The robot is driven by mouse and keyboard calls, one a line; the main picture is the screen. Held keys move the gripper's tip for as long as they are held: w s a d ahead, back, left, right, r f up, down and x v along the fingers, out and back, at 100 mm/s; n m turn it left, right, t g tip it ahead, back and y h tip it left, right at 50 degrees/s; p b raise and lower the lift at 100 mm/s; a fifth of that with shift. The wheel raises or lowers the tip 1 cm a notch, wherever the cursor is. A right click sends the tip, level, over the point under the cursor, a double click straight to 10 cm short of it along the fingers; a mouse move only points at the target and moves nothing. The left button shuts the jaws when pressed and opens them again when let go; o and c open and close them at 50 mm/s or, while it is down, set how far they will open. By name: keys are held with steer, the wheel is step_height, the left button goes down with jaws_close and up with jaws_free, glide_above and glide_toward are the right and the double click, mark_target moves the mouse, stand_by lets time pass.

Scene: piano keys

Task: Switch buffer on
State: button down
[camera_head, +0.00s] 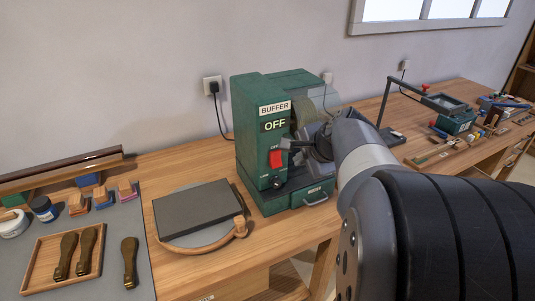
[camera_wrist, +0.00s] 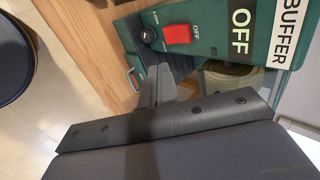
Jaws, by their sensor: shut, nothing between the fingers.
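The buffer (camera_head: 257,150) is a green machine on the wooden bench, with a "BUFFER" label and a lit "OFF" sign on its front face. Its red switch (camera_head: 276,158) sits below the sign, with a small "OFF" marking above it and a black knob below. The red switch also shows in the wrist view (camera_wrist: 177,34), close past my fingers. My gripper (camera_head: 287,144) is shut and empty, its tips beside the upper right of the switch in the head view. I cannot tell whether the tips touch it. My arm hides the buffer's right side.
A dark stone slab (camera_head: 198,206) on a round base lies left of the buffer. A wooden tray (camera_head: 40,266) with handled tools is at the lower left. The buffer's clear shield (camera_head: 321,101) and wheel stand near my wrist. Another green device (camera_head: 456,122) is further right.

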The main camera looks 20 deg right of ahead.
glide_toward(277, 166)
steer(key=x, duration=0.5)
steer(key=shift+w+f+p, duration=0.35)
steer(key=shift+w+f, duration=0.1)
